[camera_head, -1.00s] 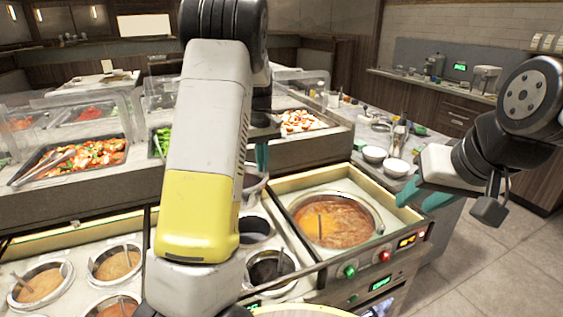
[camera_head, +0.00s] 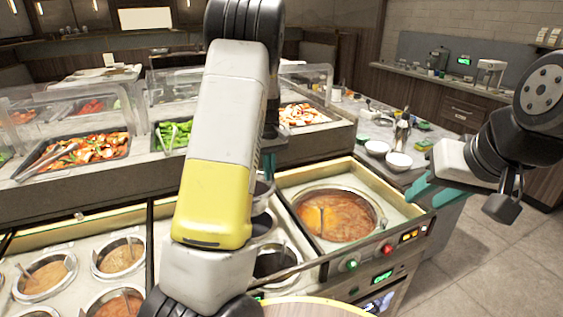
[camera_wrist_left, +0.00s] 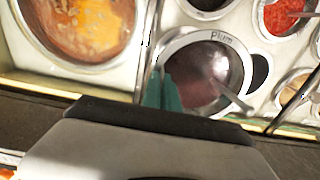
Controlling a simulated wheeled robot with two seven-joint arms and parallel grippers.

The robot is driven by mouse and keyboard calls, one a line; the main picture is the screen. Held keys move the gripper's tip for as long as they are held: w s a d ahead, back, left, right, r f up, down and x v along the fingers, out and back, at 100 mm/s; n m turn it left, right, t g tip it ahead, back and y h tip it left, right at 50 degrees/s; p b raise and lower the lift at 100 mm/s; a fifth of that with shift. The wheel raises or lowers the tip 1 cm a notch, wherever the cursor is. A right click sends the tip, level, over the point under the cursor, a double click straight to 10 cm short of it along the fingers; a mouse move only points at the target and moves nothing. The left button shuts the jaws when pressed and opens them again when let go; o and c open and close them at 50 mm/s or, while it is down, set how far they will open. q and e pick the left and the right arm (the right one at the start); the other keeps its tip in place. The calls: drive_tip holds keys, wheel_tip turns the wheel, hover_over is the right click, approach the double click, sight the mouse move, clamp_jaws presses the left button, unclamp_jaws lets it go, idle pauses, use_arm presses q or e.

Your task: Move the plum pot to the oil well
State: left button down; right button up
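The plum pot (camera_wrist_left: 205,65), a round metal pot with a "Plum" label on its rim, dark reddish contents and a ladle, fills the middle of the left wrist view. My left gripper (camera_wrist_left: 163,92) has its teal fingers on the pot's near-left rim and looks shut on it. In the head view, the left gripper (camera_head: 268,163) is partly behind my arm, with the pot's grey rim (camera_head: 264,188) just below. The pot partly covers a dark round opening (camera_wrist_left: 259,70), so it appears raised. No oil label is readable. My right gripper (camera_head: 428,192) is empty, fingers apart.
A large orange soup pot (camera_head: 345,216) sits right of the dark wells (camera_head: 275,262). Several sauce pots (camera_head: 118,256) with ladles stand at left. Behind them is a raised salad counter (camera_head: 90,190) with clear guards. White bowls (camera_head: 398,163) stand at right.

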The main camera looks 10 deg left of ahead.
use_arm(q)
wheel_tip(320, 180, down, 14)
idle(1.4)
drive_tip(key=shift+f, duration=0.25)
idle(0.8)
drive_tip(key=c, duration=1.6)
unclamp_jaws()
drive_tip(key=shift+o, duration=0.2)
drive_tip(key=shift+c, duration=0.9)
drive_tip(key=o, duration=0.3)
drive_tip(key=shift+o, duration=0.4)
drive_tip(key=shift+d, duration=0.1)
drive_tip(key=shift+d, duration=0.1)
drive_tip(key=shift+c, duration=0.4)
